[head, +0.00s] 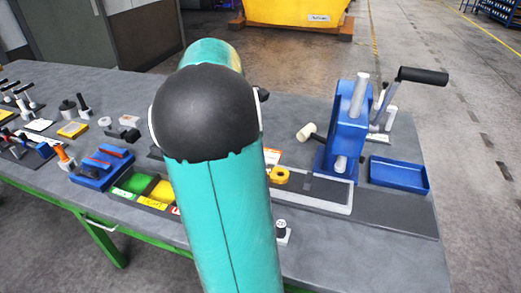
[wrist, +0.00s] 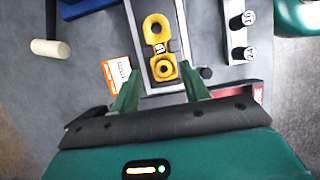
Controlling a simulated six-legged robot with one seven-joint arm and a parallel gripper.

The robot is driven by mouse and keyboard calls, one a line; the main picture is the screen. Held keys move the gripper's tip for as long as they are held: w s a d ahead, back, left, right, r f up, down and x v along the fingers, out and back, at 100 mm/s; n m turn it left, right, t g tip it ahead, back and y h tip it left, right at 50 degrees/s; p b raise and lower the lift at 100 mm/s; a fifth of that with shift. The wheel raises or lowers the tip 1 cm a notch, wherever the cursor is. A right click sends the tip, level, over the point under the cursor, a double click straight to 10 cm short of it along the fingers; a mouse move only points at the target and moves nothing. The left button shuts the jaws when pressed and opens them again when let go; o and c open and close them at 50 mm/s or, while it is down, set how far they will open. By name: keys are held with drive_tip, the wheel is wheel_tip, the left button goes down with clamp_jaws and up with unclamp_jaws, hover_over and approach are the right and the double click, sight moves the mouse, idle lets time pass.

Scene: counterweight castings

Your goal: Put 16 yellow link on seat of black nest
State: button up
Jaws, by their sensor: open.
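In the wrist view a yellow link (wrist: 155,24) lies on a long dark strip with a pale rim. It has a round end, a squarish end with a hole nearer me, and a small white tag with dark marks between them. A yellow part also shows beside my arm in the head view (head: 278,175). My gripper (wrist: 160,92) is open, its green fingers apart on either side of the squarish end, with nothing held. I cannot tell whether they touch it. The dark bed (head: 328,191) shows beside the yellow part; I cannot pick out the nest's seat.
A blue hand press (head: 345,135) stands behind the bed, with a mallet (head: 307,131) left and a blue tray (head: 398,173) right. An orange-white card (wrist: 116,72) lies left of the link. Numbered black-topped pegs (wrist: 243,36) stand right. My arm hides the bench middle in the head view.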

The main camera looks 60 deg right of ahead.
drive_tip(key=w+a+r+t, duration=0.2)
drive_tip(key=w+a+t, duration=0.15)
drive_tip(key=a, duration=0.75)
drive_tip(key=w+a+r+t, duration=0.2)
drive_tip(key=w+a, duration=0.2)
drive_tip(key=a, duration=0.7)
drive_tip(key=s+a+f+m+t, duration=0.1)
drive_tip(key=s+a+t, duration=0.1)
drive_tip(key=a, duration=0.8)
drive_tip(key=s+a+t, duration=0.2)
drive_tip(key=a, duration=0.8)
drive_tip(key=shift+s+f+m+y, duration=0.2)
drive_tip(key=shift+f+m+y, duration=0.1)
drive_tip(key=shift+f+m, duration=0.1)
drive_tip(key=shift+t, duration=0.25)
drive_tip(key=shift+c, duration=1)
drive_tip(key=shift+a, duration=0.1)
